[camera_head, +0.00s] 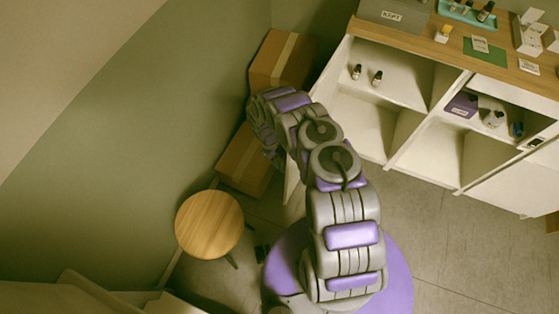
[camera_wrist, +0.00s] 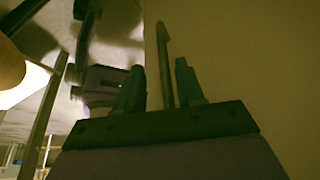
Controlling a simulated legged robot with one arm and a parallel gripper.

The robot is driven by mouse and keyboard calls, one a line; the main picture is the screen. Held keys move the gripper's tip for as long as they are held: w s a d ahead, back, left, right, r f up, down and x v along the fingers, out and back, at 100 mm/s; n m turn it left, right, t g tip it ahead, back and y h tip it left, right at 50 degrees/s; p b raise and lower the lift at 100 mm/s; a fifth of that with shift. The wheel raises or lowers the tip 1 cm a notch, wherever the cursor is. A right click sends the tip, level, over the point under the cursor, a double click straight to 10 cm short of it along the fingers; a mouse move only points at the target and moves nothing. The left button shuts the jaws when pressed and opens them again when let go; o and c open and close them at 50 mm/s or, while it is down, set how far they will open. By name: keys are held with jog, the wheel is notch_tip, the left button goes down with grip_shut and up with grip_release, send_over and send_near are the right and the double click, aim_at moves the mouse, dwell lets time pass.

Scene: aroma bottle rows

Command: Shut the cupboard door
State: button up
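The cupboard (camera_head: 412,118) is a white unit with a wooden top at the upper right, its left compartments uncovered. A pale panel (camera_head: 292,192), apparently its door standing open, shows partly behind my arm. My gripper (camera_head: 271,155) is beside that panel, on its left, small and partly hidden in the head view. In the wrist view my gripper (camera_wrist: 160,85) has its two dark fingers apart. A slim upright bar (camera_wrist: 165,65), possibly the door's handle or edge, shows between them. I cannot tell whether they touch it. A plain surface (camera_wrist: 240,70) fills the right side.
A round wooden stool (camera_head: 209,224) stands at the lower left. Cardboard boxes (camera_head: 282,60) stand by the wall, close to my arm. Small bottles (camera_head: 366,75) stand inside the cupboard; more items are on its top. Grey floor (camera_head: 440,235) is clear at the lower right.

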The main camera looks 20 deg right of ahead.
jog(key=shift+d, duration=0.7)
jog(key=shift+c, duration=1.4)
jog(key=shift+a, duration=0.1)
jog(key=c, duration=0.3)
jog(key=shift+a, duration=0.15)
grip_shut()
jog(key=shift+s, duration=0.1)
